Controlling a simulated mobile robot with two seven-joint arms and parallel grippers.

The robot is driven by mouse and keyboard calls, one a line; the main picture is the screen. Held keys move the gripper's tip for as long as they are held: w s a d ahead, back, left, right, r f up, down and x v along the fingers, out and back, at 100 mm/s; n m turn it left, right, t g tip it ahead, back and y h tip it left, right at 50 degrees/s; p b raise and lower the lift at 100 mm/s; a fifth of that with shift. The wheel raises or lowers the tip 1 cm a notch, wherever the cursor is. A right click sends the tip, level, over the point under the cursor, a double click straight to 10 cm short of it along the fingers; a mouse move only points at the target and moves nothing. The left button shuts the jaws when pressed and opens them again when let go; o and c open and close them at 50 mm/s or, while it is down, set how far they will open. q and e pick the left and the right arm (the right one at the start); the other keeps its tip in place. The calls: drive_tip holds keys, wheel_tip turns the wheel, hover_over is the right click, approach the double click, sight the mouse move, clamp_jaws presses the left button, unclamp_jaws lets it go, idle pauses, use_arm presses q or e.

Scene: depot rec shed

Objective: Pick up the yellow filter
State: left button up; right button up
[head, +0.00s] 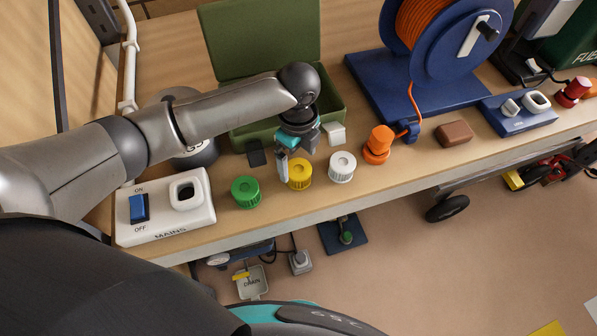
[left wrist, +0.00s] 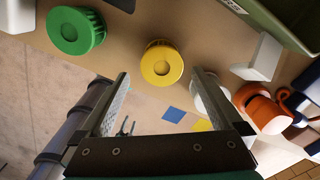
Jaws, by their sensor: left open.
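The yellow filter (head: 299,172) is a ribbed round cap standing on the wooden bench, between the green filter (head: 246,191) and the white filter (head: 342,166). My left gripper (head: 292,156) is open and empty, just behind and above the yellow filter in the head view. In the left wrist view, the yellow filter (left wrist: 161,64) lies ahead of the gap between the two open fingers (left wrist: 160,84). The white filter is partly hidden by the right finger there, and the green filter (left wrist: 76,30) is at upper left. My right gripper is not seen.
An open green box (head: 266,60) stands behind. An orange plug (head: 378,145), brown block (head: 454,134) and blue cable reel stand to the right. A white MAINS switch panel (head: 165,220) is at left. The bench's front edge (head: 330,205) runs close in front of the filters.

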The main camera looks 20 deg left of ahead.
sight(299, 169)
use_arm(q)
wheel_tip(299, 169, down, 5)
idle(0.3)
drive_tip(key=shift+w, duration=0.1)
drive_tip(key=c, duration=1.3)
